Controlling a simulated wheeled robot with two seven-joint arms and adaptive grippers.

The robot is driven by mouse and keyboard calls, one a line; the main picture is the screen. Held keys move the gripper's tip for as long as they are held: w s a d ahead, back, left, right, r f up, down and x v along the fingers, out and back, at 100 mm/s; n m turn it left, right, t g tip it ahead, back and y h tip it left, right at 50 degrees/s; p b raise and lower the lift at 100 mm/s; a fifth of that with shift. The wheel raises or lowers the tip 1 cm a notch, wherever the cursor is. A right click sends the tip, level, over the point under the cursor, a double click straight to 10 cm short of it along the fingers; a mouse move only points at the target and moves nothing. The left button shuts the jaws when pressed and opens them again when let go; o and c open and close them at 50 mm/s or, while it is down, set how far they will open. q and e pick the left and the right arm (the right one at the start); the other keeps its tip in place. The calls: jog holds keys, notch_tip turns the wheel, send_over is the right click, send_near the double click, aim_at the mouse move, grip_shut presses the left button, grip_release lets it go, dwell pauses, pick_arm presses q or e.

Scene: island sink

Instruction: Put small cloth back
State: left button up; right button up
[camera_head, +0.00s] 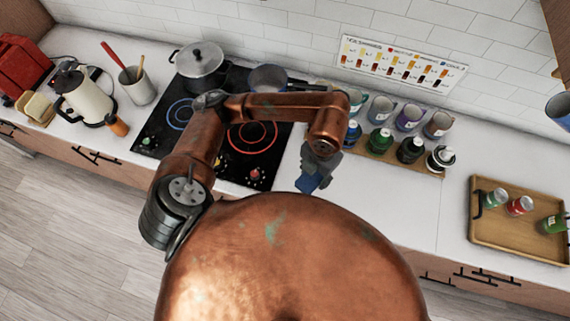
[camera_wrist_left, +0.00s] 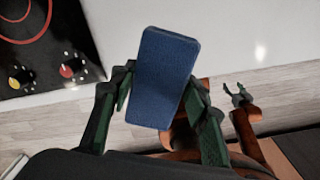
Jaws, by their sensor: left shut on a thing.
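The small cloth (camera_head: 307,184) is a blue, flat, block-like piece. My left gripper (camera_head: 316,174) is shut on it and holds it near the counter's front edge, right of the cooktop. In the left wrist view the cloth (camera_wrist_left: 163,78) stands between the two fingers, its broad face towards the camera. My right gripper (camera_wrist_left: 238,95) shows small in the left wrist view, its fingers apart and empty, off to the right of the cloth. The head view does not show the right gripper.
The black cooktop (camera_head: 222,148) bears a lidded pot (camera_head: 201,68). A wooden board (camera_head: 385,158) holds several bottles, with mugs behind. A kettle (camera_head: 86,95) stands at left. White counter (camera_head: 428,210) is clear between board and tray.

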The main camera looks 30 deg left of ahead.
pick_arm(q)
jog(key=shift+n, duration=0.3)
jog(key=shift+w+a+f, duration=0.1)
jog(key=shift+a+f, duration=0.05)
jog(key=shift+a, duration=0.15)
jog(key=w+a+f+p, duration=0.1)
jog(key=a+f, duration=0.1)
jog(key=a, duration=0.1)
jog(key=w+a+f+p, duration=0.1)
jog(key=w+a+f, duration=0.1)
jog(key=a+f, duration=0.1)
jog(key=w+a+f, duration=0.1)
jog(key=a+f, duration=0.2)
jog(key=a, duration=0.2)
jog(key=shift+w+a+f+p, duration=0.2)
jog(key=shift+a+f+p, duration=0.05)
jog(key=shift+p, duration=0.15)
jog(key=shift+a+f, duration=0.35)
jog(key=shift+f, duration=0.15)
notch_tip(320, 180, down, 3)
jog(key=shift+w+a+p, duration=0.1)
jog(key=shift+p, duration=0.65)
jog(key=shift+f, duration=0.1)
pick_arm(e)
jog(key=r, duration=0.2)
jog(key=w+r, duration=0.1)
jog(key=r, duration=0.1)
jog(key=shift+w+r, duration=0.15)
